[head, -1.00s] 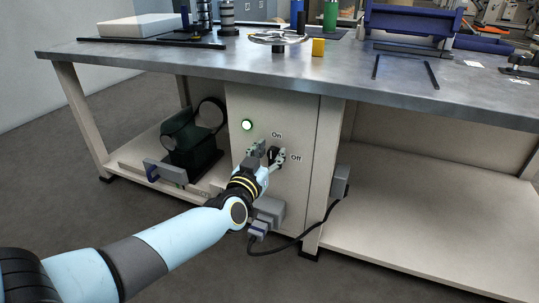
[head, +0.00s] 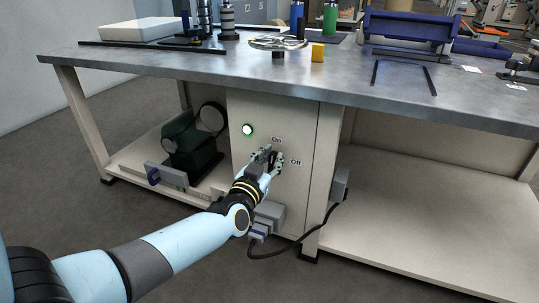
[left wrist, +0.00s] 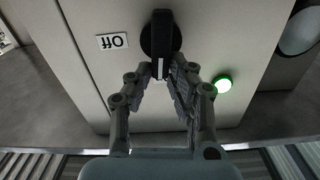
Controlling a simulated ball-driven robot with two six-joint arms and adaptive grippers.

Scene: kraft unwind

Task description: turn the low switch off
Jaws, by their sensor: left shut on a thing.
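The low switch is a round black rotary knob with a bar handle (left wrist: 162,40) on the cream cabinet panel, below the tabletop. In the left wrist view, which is upside down, the bar stands vertical with its white mark toward my fingers. The "On" label (head: 277,140) is above the knob and the "Off" label (head: 295,162) is to its right. My left gripper (head: 270,156) is shut on the knob's handle; its fingers hide most of the knob in the head view. It also shows in the left wrist view (left wrist: 162,78). My right gripper is out of view.
A round lamp (head: 247,129) on the panel glows green. Below the gripper is a grey box (head: 269,214) with a black cable (head: 290,249). A dark green machine (head: 195,145) sits on the left shelf. The metal tabletop (head: 210,62) overhangs above; the right shelf is clear.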

